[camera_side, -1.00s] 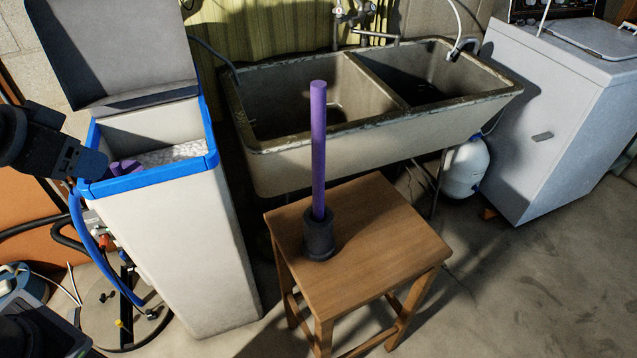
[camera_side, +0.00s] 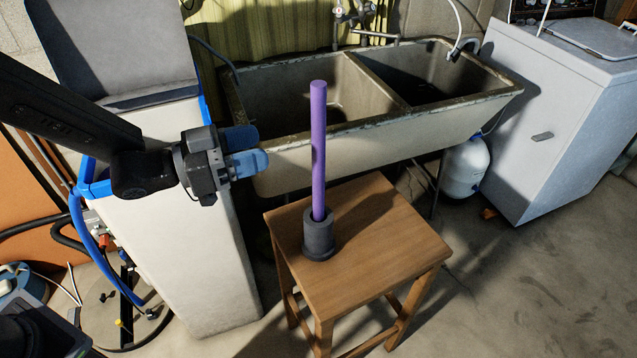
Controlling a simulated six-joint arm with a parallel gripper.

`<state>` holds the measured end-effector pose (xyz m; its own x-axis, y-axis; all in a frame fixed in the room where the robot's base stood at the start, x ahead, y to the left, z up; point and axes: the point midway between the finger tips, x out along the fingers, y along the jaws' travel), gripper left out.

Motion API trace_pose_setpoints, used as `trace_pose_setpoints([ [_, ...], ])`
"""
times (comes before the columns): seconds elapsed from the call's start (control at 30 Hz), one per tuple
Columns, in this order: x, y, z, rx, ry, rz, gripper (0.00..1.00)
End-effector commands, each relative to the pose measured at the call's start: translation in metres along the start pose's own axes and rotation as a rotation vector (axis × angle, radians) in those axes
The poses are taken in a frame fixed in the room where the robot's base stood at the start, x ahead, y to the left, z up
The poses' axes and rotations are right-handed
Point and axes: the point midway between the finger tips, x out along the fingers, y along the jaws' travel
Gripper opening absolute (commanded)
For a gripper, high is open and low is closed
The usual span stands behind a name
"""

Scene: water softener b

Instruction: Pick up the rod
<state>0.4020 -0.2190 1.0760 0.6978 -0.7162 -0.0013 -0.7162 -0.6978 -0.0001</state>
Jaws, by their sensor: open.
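The rod (camera_side: 318,150) is long, thin and purple. It stands upright in a dark grey round holder (camera_side: 319,238) on a wooden stool (camera_side: 370,245). My gripper (camera_side: 254,150) has blue fingertips and is to the left of the rod, at about the height of its middle in the picture. The gripper is open and empty, with its fingers pointing right toward the rod and a gap between them and the rod. The rod's lower end is hidden inside the holder.
A white water softener cabinet (camera_side: 195,255) with a blue rim and raised lid stands at the left, partly behind my arm. A double concrete sink (camera_side: 370,145) is behind the stool. A white washing machine (camera_side: 560,120) stands at the right. The floor right of the stool is clear.

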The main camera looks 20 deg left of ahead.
Motion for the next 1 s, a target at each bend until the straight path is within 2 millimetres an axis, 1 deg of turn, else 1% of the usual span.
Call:
trace_pose_setpoints([
  [0.17, 0.029, 0.002, 0.001, -0.001, 0.003, 0.006, 0.54],
  [0.3, 0.057, 0.001, 0.001, -0.001, 0.001, 0.004, 0.54],
  [0.4, 0.071, 0.0, 0.001, 0.0, 0.002, 0.002, 0.54],
  [0.67, 0.09, -0.001, 0.001, 0.0, 0.001, 0.0, 0.54],
  [0.9, 0.124, -0.005, 0.003, 0.0, 0.002, 0.001, 0.54],
  [1.0, 0.132, -0.005, 0.004, -0.001, 0.0, -0.001, 0.54],
])
